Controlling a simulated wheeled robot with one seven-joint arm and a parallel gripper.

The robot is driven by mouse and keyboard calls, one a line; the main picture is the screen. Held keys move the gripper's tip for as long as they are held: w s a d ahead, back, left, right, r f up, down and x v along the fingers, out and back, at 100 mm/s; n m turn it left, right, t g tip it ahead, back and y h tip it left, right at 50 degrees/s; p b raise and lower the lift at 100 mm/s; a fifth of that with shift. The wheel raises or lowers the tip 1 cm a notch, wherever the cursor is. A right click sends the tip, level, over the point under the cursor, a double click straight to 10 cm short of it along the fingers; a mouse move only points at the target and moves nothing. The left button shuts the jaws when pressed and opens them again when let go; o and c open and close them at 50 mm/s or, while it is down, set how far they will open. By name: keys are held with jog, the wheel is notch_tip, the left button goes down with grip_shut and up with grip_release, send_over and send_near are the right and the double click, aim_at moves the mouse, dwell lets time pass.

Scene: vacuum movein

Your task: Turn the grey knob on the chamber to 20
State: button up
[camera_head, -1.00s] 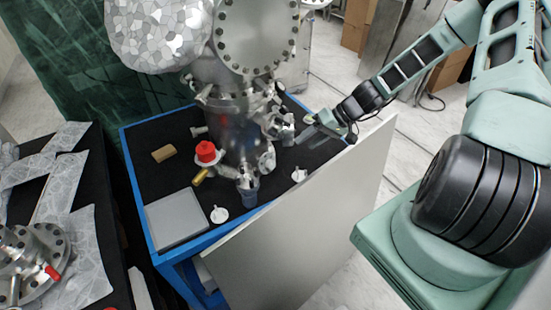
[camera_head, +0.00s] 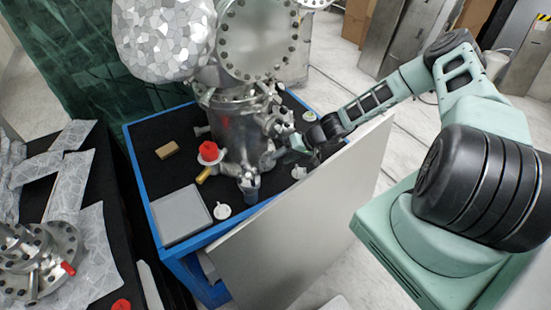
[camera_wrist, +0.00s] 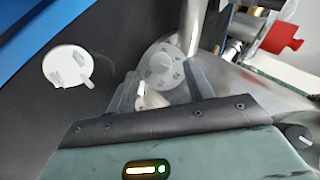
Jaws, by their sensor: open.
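The metal chamber (camera_head: 237,135) stands on the black top of a blue-edged table. My gripper (camera_head: 298,143) is at its right side, close to the chamber's side fittings. In the wrist view, my gripper (camera_wrist: 162,75) is open, its two fingers on either side of a round bolted grey flange (camera_wrist: 161,67). I cannot tell whether the fingers touch it. A dark round knob-like part (camera_wrist: 296,137) with a pale mark shows at the lower right of that view. I cannot tell whether it is the grey knob; no number scale is readable.
A pale panel (camera_head: 310,220) stands along the table's right side, beneath my arm. White round pieces (camera_head: 222,211) (camera_wrist: 68,66), a grey flat box (camera_head: 180,214), a tan block (camera_head: 168,150) and a red part (camera_head: 208,151) are around the chamber.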

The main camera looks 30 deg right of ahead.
aim_at(274, 164)
jog(key=shift+p+x, duration=0.45)
jog(key=shift+x, duration=1.55)
jog(key=c, duration=1)
jog(key=shift+o, duration=0.2)
jog(key=shift+f+b, duration=0.25)
jog(key=shift+b, duration=0.5)
jog(key=m+y+b, duration=0.1)
jog(key=b, duration=0.1)
jog(key=shift+d+f+b, duration=0.1)
jog(key=shift+f+b, duration=0.1)
jog(key=shift+b, duration=0.2)
jog(key=shift+m+t+y+b, duration=0.4)
jog(key=shift+m+y+b, duration=0.3)
jog(key=shift+b, duration=0.3)
jog(key=shift+r+m+y+b, duration=0.25)
jog(key=shift+m+y+b, duration=0.05)
jog(key=shift+b, duration=0.05)
jog(key=shift+r, duration=0.1)
